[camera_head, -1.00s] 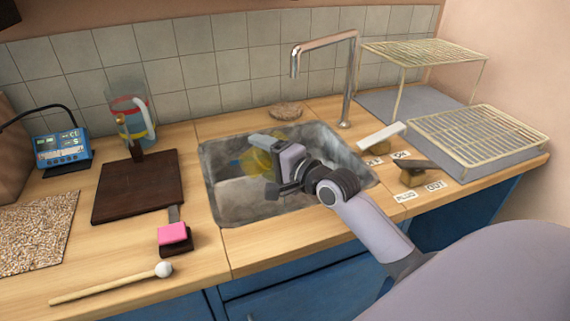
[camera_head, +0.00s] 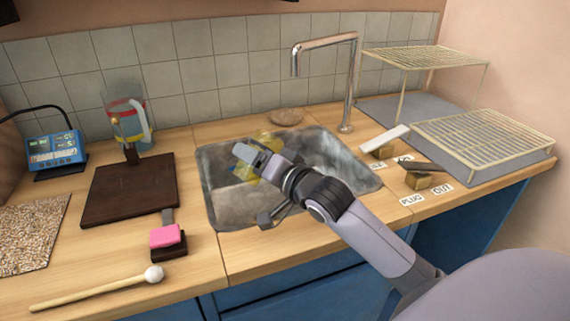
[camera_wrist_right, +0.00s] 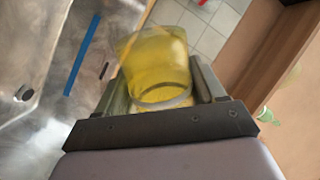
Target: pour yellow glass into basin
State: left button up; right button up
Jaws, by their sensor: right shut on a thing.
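The yellow glass (camera_wrist_right: 158,65) is see-through and sits between the fingers of my right gripper in the right wrist view. In the head view the yellow glass (camera_head: 246,172) shows in part behind my right gripper (camera_head: 251,158), which is shut on it. The gripper holds it over the left part of the grey basin (camera_head: 232,207), set into the worktop. The glass looks tilted in the wrist view; I cannot tell what is inside it. My left gripper is not in view.
A metal tap (camera_head: 348,85) rises behind the basin. A wire rack (camera_head: 480,140) and two levers with labels (camera_head: 422,178) stand on the right. A dark board (camera_head: 128,190), a pink-topped block (camera_head: 165,236) and a mallet (camera_head: 100,289) lie on the left.

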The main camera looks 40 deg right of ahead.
aim_at(250, 145)
jog(key=shift+r+n+p, duration=0.3)
jog(key=shift+r+p, duration=0.1)
jog(key=shift+r, duration=0.3)
jog(key=shift+a+r+n+p, duration=0.1)
jog(key=shift+r+n+p, duration=0.2)
jog(key=shift+n+p, duration=0.55)
jog(key=shift+s+a+r+n+t+p, duration=0.15)
jog(key=shift+a+r+n+p, duration=0.15)
jog(key=shift+r+n+p, duration=0.25)
jog(key=shift+a+r+n+t+p, duration=0.15)
jog(key=shift+a+r+n+p, duration=0.15)
jog(key=shift+r+p, duration=0.35)
jog(key=n, duration=0.1)
jog(key=a+n+p, duration=0.1)
jog(key=n, duration=0.1)
jog(key=shift+s+a+r+h, duration=0.15)
jog(key=shift+a+r+h, duration=0.1)
jog(key=shift+r+h, duration=0.05)
jog(key=shift+s+a+r+n+t+p, duration=0.1)
jog(key=shift+a+r+n+t+p, duration=0.15)
jog(key=shift+n, duration=0.35)
jog(key=shift+a+r+n+t+p, duration=0.1)
jog(key=shift+a+n+t+p, duration=0.15)
jog(key=shift+n, duration=0.35)
